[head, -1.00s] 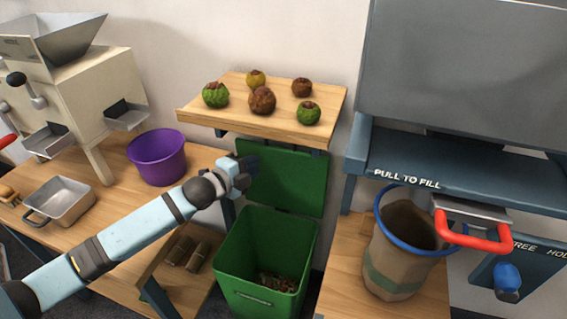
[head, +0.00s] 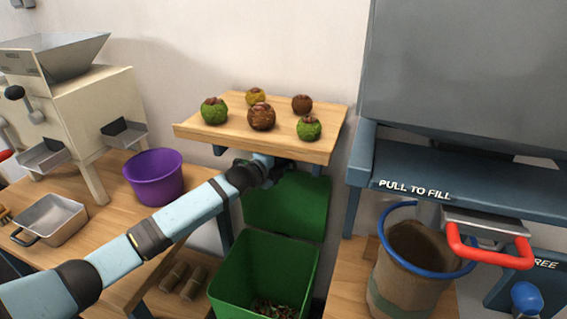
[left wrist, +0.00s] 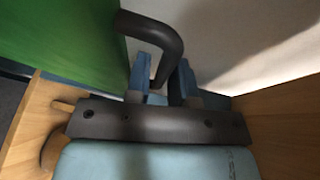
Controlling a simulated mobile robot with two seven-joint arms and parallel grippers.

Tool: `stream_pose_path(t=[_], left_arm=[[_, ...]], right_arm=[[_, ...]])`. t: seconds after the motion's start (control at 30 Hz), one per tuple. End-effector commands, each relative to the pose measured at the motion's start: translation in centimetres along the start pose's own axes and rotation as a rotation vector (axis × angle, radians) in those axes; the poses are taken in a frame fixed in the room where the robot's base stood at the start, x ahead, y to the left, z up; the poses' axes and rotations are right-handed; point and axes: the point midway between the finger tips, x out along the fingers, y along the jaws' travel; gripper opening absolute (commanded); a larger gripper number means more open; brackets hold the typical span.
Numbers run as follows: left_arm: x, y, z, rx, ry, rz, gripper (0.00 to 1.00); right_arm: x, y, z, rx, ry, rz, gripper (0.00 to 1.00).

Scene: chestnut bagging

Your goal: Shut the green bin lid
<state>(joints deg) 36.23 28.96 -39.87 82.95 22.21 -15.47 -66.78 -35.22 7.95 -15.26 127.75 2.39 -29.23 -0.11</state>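The green bin (head: 262,262) stands on the floor between the two benches, with brown bits inside. Its green lid (head: 290,205) is open, standing upright behind the bin below a wooden shelf. My left gripper (head: 272,172) is at the lid's upper left, just under the shelf edge, its fingertips mostly hidden in the head view. In the left wrist view the lid (left wrist: 60,40) fills the upper left, and a dark curved handle (left wrist: 150,28) comes off it. The left fingers (left wrist: 166,80) are close together on both sides of this handle. My right gripper is not in view.
The wooden shelf (head: 190,130) with several chestnut burrs hangs close above my left gripper. A purple bucket (head: 155,178) and a metal pan (head: 50,220) are on the left bench. A blue-rimmed sack (head: 405,285) stands on the right, under a red handle (head: 490,255).

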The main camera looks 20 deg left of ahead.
Motion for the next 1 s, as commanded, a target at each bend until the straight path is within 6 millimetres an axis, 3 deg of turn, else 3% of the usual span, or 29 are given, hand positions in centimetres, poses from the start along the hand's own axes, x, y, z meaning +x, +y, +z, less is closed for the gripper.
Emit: stream_pose_path(t=[0.37, 0.47, 0.5, 0.77, 1.0], left_arm=[[0.7, 0.0, -0.1, -0.001, 0.001, 0.000, 0.22], [0.7, 0.0, 0.0, -0.001, 0.000, 0.000, 0.01], [0.7, 0.0, 0.0, -0.001, 0.000, 0.000, 0.00], [0.5, 0.0, -0.1, 0.002, 0.000, -0.005, 0.00], [-1.6, 0.7, -1.0, 0.022, 0.000, -0.060, 0.00]], right_arm=[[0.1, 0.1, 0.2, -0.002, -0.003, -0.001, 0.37], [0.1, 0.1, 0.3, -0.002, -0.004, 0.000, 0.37], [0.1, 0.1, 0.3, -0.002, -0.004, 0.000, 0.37], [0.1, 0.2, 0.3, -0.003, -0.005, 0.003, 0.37], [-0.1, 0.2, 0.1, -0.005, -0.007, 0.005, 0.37]])
